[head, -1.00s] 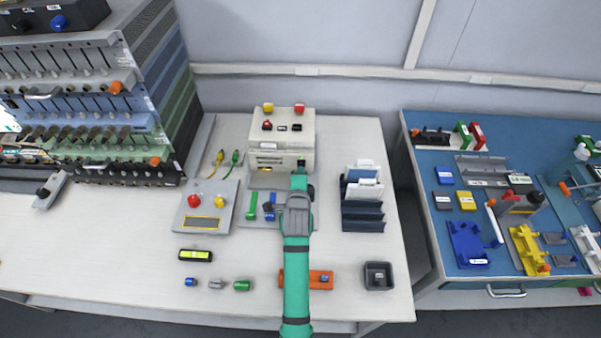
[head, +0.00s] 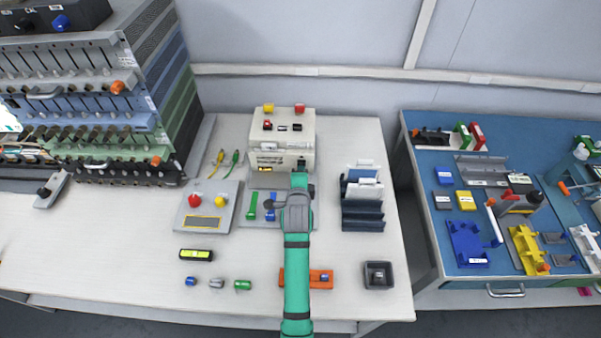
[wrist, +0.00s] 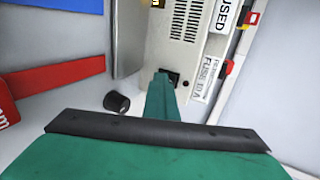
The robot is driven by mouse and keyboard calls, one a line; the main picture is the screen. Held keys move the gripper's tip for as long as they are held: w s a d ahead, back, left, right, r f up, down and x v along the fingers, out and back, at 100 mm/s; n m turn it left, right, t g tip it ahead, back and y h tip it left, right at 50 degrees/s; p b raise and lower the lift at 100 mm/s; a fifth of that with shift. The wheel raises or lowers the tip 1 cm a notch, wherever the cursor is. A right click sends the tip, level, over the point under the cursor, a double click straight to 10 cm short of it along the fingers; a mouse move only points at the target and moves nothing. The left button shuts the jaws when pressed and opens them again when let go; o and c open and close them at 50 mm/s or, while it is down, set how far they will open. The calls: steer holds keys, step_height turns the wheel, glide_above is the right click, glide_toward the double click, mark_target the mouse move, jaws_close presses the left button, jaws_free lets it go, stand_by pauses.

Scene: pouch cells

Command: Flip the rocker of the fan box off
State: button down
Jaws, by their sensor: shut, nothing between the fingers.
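The cream box with vents and labels, which I take for the fan box (head: 268,140), stands at the back of the bench; its vented face (wrist: 188,20) also shows in the wrist view. A small black part on that face (wrist: 173,77), apparently the rocker, is at the tip of my gripper and partly hidden by it. I cannot tell which way it is tipped. My gripper (head: 300,175) is shut and empty, reaching to the lower right of the box front. Its green fingers (wrist: 164,90) point at the black part; contact is unclear.
A black knob (wrist: 116,103) lies beside the fingers in the wrist view. A grey box with red and yellow buttons (head: 207,208) stands to the left. A rack of pouches (head: 362,215) stands close on the right. An orange block (head: 320,279) lies under my arm.

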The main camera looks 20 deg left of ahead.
steer(key=shift+w+r, duration=0.2)
steer(key=shift+r, duration=0.3)
steer(key=shift+w+r, duration=0.15)
steer(key=shift+r, duration=0.4)
steer(key=shift+s+d, duration=0.1)
steer(key=shift+s, duration=0.4)
steer(key=s, duration=0.2)
steer(key=s+d+f, duration=0.1)
steer(key=v, duration=1)
steer(key=shift+s, duration=0.3)
steer(key=shift+f, duration=0.2)
